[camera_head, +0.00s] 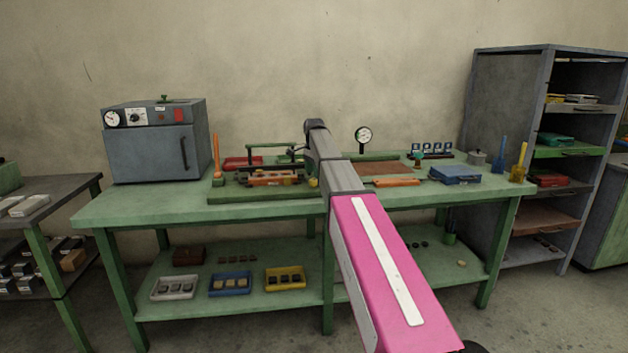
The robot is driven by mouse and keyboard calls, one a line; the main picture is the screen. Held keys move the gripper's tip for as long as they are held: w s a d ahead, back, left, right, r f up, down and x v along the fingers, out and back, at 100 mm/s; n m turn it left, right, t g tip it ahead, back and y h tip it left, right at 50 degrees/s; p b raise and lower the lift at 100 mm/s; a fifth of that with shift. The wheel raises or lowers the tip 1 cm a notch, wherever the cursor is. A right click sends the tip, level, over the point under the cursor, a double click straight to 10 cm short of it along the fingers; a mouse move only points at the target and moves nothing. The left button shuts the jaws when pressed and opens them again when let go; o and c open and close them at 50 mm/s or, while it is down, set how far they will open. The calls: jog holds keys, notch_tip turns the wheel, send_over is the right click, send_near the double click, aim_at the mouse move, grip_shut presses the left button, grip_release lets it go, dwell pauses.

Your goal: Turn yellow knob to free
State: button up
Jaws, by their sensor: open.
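A small yellow knob (313,183) shows at the right end of a sheet-roll device (272,179) on the green workbench (150,207). It is close beside my grey arm link in the picture, and its turned position is too small to read. The device has orange and dark rollers on a green base, with a green lever frame (270,147) behind it. My arm rises from the lower right, pink then grey, to a dark joint above the bench. My gripper's fingers cannot be made out; the arm hides that area, so contact with the knob cannot be told.
A grey oven (150,150) stands on the bench at left. A dial gauge (363,137), an orange-handled tool (397,182) and a blue case (455,174) are right of my arm. Trays (230,291) lie on the lower shelf. A grey rack (510,110) stands at right.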

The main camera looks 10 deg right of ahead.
aim_at(314, 180)
jog(key=shift+f, duration=1.85)
jog(key=c, duration=0.9)
jog(key=shift+c, duration=0.2)
